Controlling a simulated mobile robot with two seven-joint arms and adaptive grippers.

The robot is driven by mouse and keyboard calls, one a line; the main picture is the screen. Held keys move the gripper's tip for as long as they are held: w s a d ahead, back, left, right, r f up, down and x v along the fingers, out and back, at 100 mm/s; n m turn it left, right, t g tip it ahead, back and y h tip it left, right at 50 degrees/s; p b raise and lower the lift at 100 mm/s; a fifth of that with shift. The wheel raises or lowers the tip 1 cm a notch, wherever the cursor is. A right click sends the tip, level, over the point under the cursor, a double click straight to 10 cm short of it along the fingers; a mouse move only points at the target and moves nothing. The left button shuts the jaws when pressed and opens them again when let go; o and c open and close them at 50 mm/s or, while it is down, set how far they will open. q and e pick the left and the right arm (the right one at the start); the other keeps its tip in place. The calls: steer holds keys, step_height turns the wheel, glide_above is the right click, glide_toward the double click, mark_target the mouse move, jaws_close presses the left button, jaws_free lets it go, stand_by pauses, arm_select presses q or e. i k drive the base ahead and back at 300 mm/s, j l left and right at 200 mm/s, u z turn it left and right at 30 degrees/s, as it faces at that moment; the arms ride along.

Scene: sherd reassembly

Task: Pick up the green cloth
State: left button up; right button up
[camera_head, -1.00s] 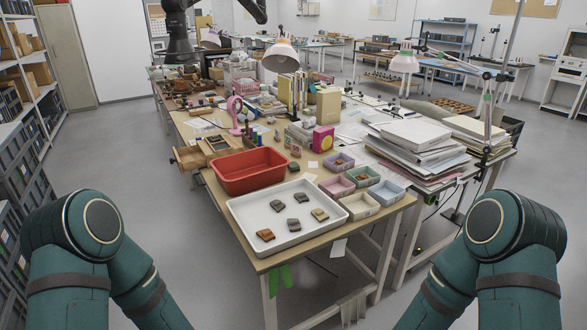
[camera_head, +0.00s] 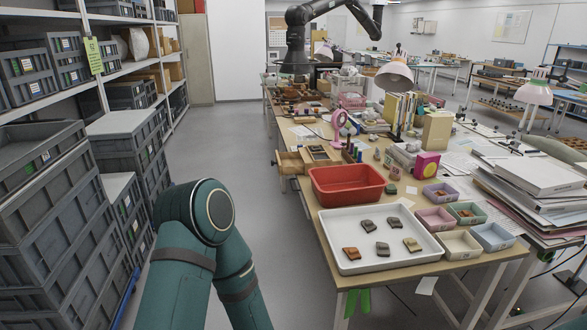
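A bright green cloth (camera_head: 357,300) hangs below the near edge of the table, under the white tray. It looks split into strips, and its upper end is hidden by the table edge. The table (camera_head: 465,270) has a light brown top. One teal arm of mine shows at the lower left, beside the table, with its bent joint raised. Neither of my grippers is in view.
A white tray (camera_head: 330,225) with several sherds stands at the table's near end, before a red tub (camera_head: 346,182) and small pastel boxes (camera_head: 436,217). Grey crates (camera_head: 45,215) and shelving line the left. Grey floor (camera_head: 250,150) is open between crates and table.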

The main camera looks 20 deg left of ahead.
mark_target(391, 189)
steer(key=i+j, duration=0.35)
steer(key=j, duration=0.15)
steer(key=i+j, duration=0.3)
steer(key=j, duration=0.2)
steer(key=i+j, duration=0.35)
steer(key=j, duration=0.15)
steer(key=i+j, duration=0.3)
steer(key=j, duration=0.2)
steer(key=i+j, duration=0.35)
steer(key=j, duration=0.15)
steer(key=i+j, duration=0.35)
steer(key=j, duration=0.15)
steer(key=i+j, duration=0.2)
steer(key=i+j+z, duration=0.1)
steer(key=j, duration=0.3)
steer(key=i+j, duration=0.25)
steer(key=j+z, duration=0.1)
steer(key=z, duration=1.45)
